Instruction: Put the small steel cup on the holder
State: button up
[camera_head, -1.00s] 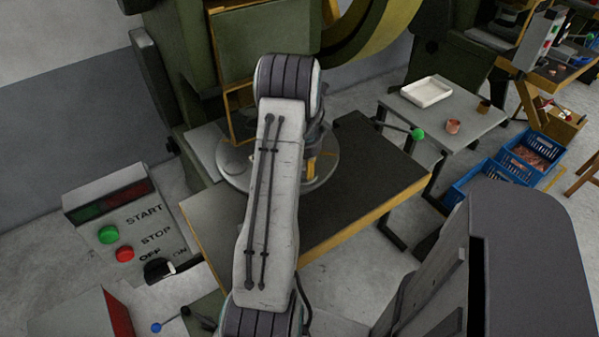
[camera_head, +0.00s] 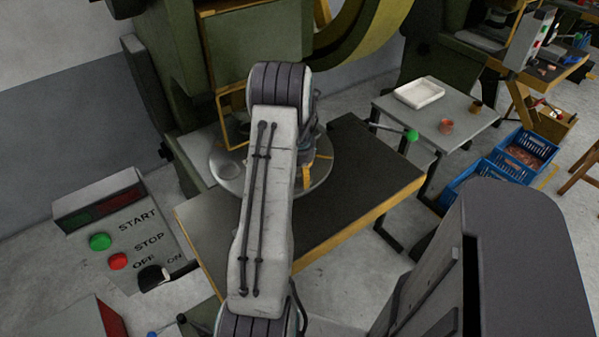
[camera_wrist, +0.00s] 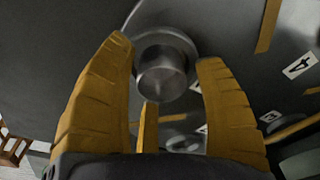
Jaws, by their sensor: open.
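In the wrist view a small steel cup (camera_wrist: 162,78) shows between the fingers of my gripper (camera_wrist: 165,52). The yellow fingers are spread, with a gap on both sides of the cup. A round grey holder (camera_wrist: 150,38) shows behind the cup, on the dark disc. I cannot tell whether the cup rests in it. In the head view my arm hides the cup, and the yellow fingers (camera_head: 308,172) show over the round grey turntable (camera_head: 228,172) of the green press.
A dark table (camera_head: 355,180) with a yellow edge adjoins the turntable. A control panel (camera_head: 130,230) stands at left. A small table at right holds a white tray (camera_head: 419,94) and a copper cup (camera_head: 446,126). Blue crates (camera_head: 520,155) stand beyond. Numbered marks (camera_wrist: 299,65) show on the disc.

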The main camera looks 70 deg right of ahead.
jog(key=shift+r, duration=0.15)
notch_tip(320, 180, up, 12)
jog(key=a, duration=0.1)
jog(key=shift+s+a, duration=0.2)
jog(key=shift+a, duration=0.15)
jog(key=shift+s, duration=0.1)
dwell(0.8)
